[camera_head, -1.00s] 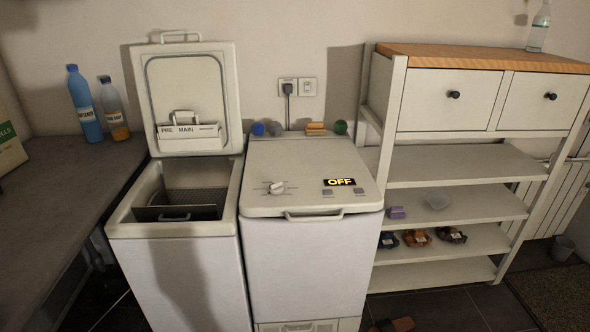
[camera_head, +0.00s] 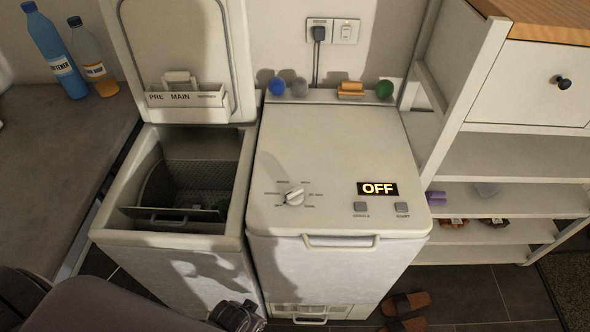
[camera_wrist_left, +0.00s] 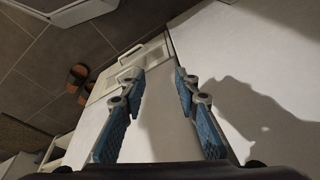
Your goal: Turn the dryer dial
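The dryer (camera_head: 340,150) stands in the middle of the head view with its lid shut. Its round white dial (camera_head: 294,197) sits on the lid's front left, inside a ring of printed marks. The display (camera_head: 377,188) reads OFF, with two small buttons below it. My left arm comes in at the lower left of the head view; the fingertips are not clearly shown there. In the left wrist view my left gripper (camera_wrist_left: 157,115) is open and empty, its blue-padded fingers apart in front of a white appliance front. The dial is not in that view. My right gripper is not in view.
An open toploader washer (camera_head: 98,238) stands left of the dryer, its lid raised. Several small coloured items, including a green ball (camera_head: 384,89), line the dryer's back edge. A shelf unit (camera_head: 520,155) stands at right. Brown slippers (camera_head: 405,304) lie on the floor.

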